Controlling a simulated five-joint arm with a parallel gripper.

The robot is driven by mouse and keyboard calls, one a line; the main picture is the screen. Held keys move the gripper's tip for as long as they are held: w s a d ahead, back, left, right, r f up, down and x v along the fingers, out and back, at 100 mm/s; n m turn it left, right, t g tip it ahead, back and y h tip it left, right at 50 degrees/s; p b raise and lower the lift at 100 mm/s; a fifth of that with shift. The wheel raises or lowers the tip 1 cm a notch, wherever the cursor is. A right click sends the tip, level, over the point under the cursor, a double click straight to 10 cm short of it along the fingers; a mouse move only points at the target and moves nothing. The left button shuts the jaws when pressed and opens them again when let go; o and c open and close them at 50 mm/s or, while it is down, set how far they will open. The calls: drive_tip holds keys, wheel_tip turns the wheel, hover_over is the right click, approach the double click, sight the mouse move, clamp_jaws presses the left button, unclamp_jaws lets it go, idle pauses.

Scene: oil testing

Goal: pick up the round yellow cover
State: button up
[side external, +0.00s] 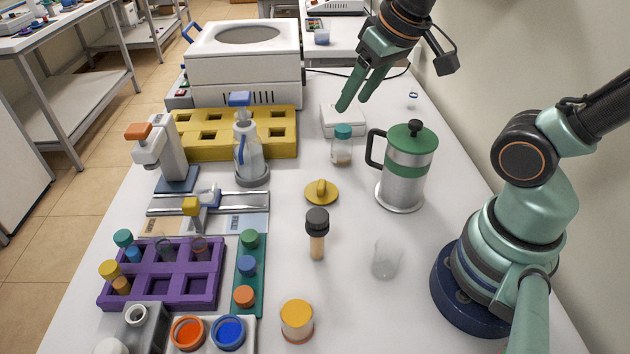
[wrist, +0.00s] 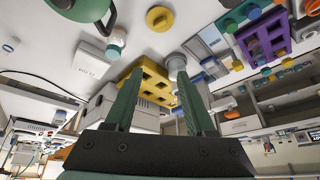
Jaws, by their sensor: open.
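The round yellow cover (side external: 321,193) lies flat on the white table in the middle of the side view, with a small raised handle on top. It also shows near the top of the wrist view (wrist: 159,18). My gripper (side external: 350,100) is open and empty, raised above the far part of the table, behind and above the cover. In the wrist view its two green fingers (wrist: 154,92) stand apart with nothing between them.
A French press (side external: 406,170) and a teal-capped jar (side external: 342,145) stand right of and behind the cover. A black-topped vial (side external: 317,235) stands in front. A spray bottle (side external: 248,150) and yellow rack (side external: 285,135) are left. Bare table surrounds the cover.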

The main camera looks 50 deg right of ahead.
drive_tip(key=w+f+m+g, duration=0.3)
drive_tip(key=w+f+m, duration=0.1)
drive_tip(key=w+m, duration=0.1)
drive_tip(key=m+g, duration=0.2)
drive_tip(key=m, duration=0.4)
hover_over(322, 181)
drive_tip(key=f, duration=1.4)
drive_tip(key=shift+w+a, duration=0.15)
drive_tip(key=shift+w, duration=0.05)
drive_tip(key=shift+n, duration=0.3)
drive_tip(key=shift+s+f, duration=0.2)
drive_tip(key=shift+f, duration=2.3)
clamp_jaws()
